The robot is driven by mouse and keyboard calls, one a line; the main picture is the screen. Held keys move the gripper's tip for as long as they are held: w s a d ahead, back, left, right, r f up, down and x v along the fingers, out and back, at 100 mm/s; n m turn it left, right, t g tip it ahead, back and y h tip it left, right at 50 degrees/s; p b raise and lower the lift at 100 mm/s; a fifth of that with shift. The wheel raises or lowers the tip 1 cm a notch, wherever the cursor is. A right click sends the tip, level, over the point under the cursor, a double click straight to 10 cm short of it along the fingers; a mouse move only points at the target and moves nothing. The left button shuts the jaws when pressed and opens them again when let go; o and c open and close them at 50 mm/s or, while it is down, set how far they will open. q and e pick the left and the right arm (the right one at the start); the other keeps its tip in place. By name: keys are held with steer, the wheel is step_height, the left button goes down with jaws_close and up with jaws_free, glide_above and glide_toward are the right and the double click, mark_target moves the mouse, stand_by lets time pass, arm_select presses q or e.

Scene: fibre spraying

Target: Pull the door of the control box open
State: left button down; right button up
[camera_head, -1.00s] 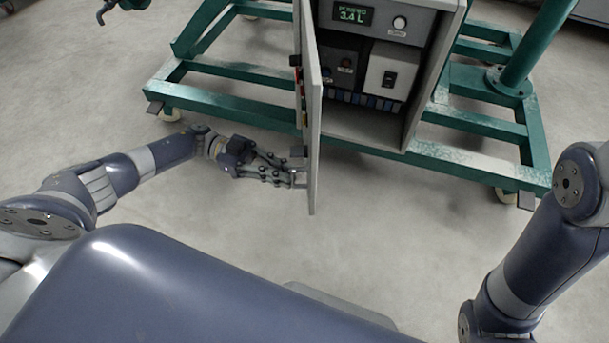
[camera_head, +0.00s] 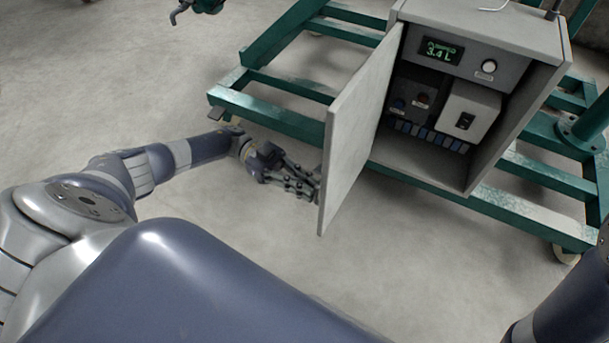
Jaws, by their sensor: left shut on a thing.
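The control box (camera_head: 548,50) is grey and stands on a green frame, with its front open to view. Its door (camera_head: 358,140) hangs from the box's left side and stands swung well out toward me. Inside the box are a green-lit display (camera_head: 441,52) reading 3.4 L, a round knob (camera_head: 489,67) and a white unit with a black switch (camera_head: 466,121). My left gripper (camera_head: 314,186) is at the left side of the door near its lower free edge, shut on the door. The door's edge hides its fingertips. My right gripper is out of view.
The green wheeled frame (camera_head: 275,119) spreads under and around the box, with a castor (camera_head: 566,254) at the right. A dark hooked part (camera_head: 199,7) shows at the top left. The concrete floor in front is clear.

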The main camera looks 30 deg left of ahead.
arm_select(q)
steer(key=shift+w+r+t, duration=0.25)
steer(key=shift+w+t, duration=0.25)
steer(key=shift+w, duration=0.4)
steer(key=c, duration=1.7)
jaws_free()
steer(key=shift+o, duration=0.2)
steer(key=shift+w+d, duration=0.1)
steer(key=shift+f, duration=0.1)
steer(key=a, duration=0.7)
steer(key=shift+a, duration=0.3)
steer(key=shift+f, duration=0.1)
